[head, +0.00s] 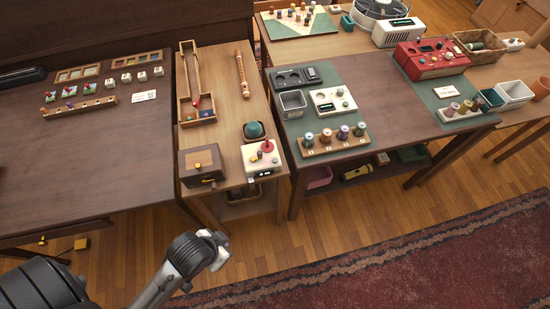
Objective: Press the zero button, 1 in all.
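I cannot make out a button marked zero; any label is too small to read. A cream box (262,158) with a red round top part and small dark front details stands at the near end of the narrow wooden table. A white panel device (322,95) with dark round parts lies on the green mat of the middle table. A red console (432,68) with small controls stands farther right. My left gripper (219,250) is in front of and below the narrow table, apart from everything; its fingers are too small to judge. My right gripper is out of view.
A brown box (202,164) with a crank stands left of the cream box, and a dark green bowl (254,130) behind it. A rack of spools (334,144) lines the middle table's near edge. Floor (300,235) before the tables is open, with a red rug (420,265).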

